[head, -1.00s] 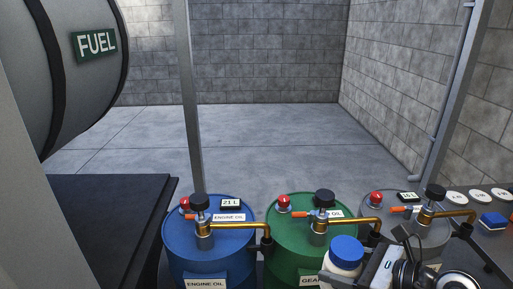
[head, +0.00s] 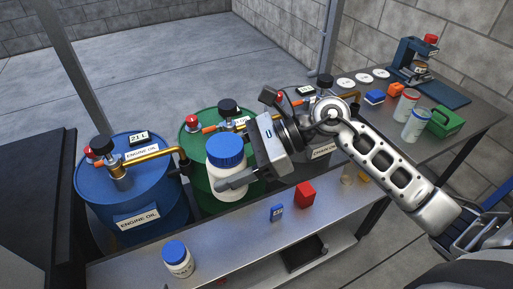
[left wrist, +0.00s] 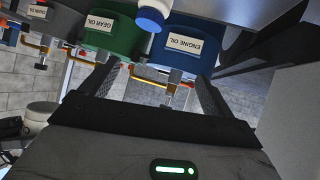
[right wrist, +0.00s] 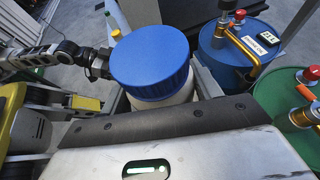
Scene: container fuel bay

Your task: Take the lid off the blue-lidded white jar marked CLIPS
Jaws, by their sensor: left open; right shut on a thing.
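My right gripper (head: 232,180) is shut around the white body of a jar with a blue lid (head: 226,165). It holds this jar upright in front of the green drum, above the bench. The lid (right wrist: 152,60) is on, seen close in the right wrist view, and its top is clear of the fingers. The jar's label is not visible. A second blue-lidded white jar (head: 178,260) stands on the bench's near left part; its label is too small to read. My left gripper (left wrist: 157,75) shows only in its wrist view, open and empty.
Blue (head: 125,195) and green (head: 195,130) drums with brass taps stand behind the bench (head: 235,250). White canisters (head: 416,125) and a green box (head: 444,121) stand at right. The bench's front middle is clear.

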